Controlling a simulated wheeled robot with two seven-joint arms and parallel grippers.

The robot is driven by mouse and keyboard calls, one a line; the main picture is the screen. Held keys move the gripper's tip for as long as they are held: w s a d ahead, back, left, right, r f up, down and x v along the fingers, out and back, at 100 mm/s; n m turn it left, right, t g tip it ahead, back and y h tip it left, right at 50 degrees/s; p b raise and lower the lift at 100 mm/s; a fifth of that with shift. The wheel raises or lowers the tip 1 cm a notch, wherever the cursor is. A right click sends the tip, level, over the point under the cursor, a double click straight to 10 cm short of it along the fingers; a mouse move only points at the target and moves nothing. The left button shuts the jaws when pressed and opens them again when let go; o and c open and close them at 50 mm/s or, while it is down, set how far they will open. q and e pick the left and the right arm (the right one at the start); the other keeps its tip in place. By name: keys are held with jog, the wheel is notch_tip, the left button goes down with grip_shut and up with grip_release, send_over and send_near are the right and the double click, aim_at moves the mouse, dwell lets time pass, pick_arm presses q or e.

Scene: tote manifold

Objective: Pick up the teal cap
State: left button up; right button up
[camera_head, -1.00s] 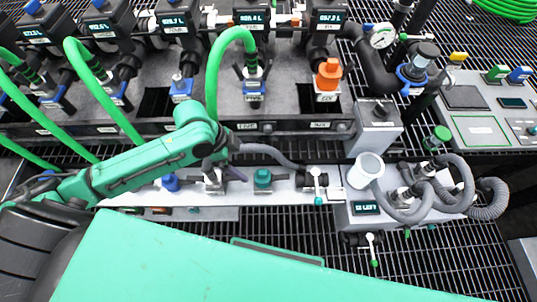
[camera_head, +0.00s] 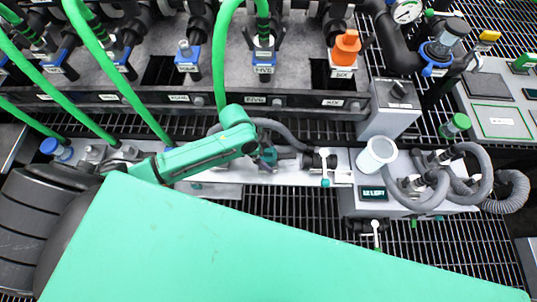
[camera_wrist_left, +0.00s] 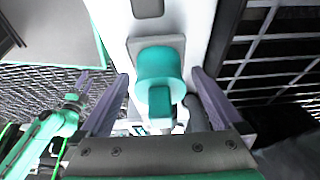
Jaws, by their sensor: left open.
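The teal cap (camera_wrist_left: 158,72) is a short cylinder with a narrower tab, on a square grey base on the pale manifold bar. In the left wrist view it sits between the two fingers of my left gripper (camera_wrist_left: 160,80), which is open with a gap on each side. In the head view the teal cap (camera_head: 268,156) is partly hidden beside my left gripper (camera_head: 258,154), at the end of my green arm. My right gripper is in neither view.
A white cup (camera_head: 376,156) and grey looped hoses (camera_head: 470,180) stand to the right. A white-handled valve (camera_head: 325,165) is just right of the cap. Green hoses (camera_head: 220,60) and a grey hose pass behind my gripper. Dark grating lies below the bar.

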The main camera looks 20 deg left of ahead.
pick_arm(q)
jog(key=c, duration=0.5)
jog(key=shift+r, duration=0.1)
jog(key=c, duration=1)
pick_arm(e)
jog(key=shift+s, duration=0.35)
pick_arm(q)
jog(key=shift+c, duration=0.2)
notch_tip(320, 180, up, 20)
jog(key=p, duration=0.4)
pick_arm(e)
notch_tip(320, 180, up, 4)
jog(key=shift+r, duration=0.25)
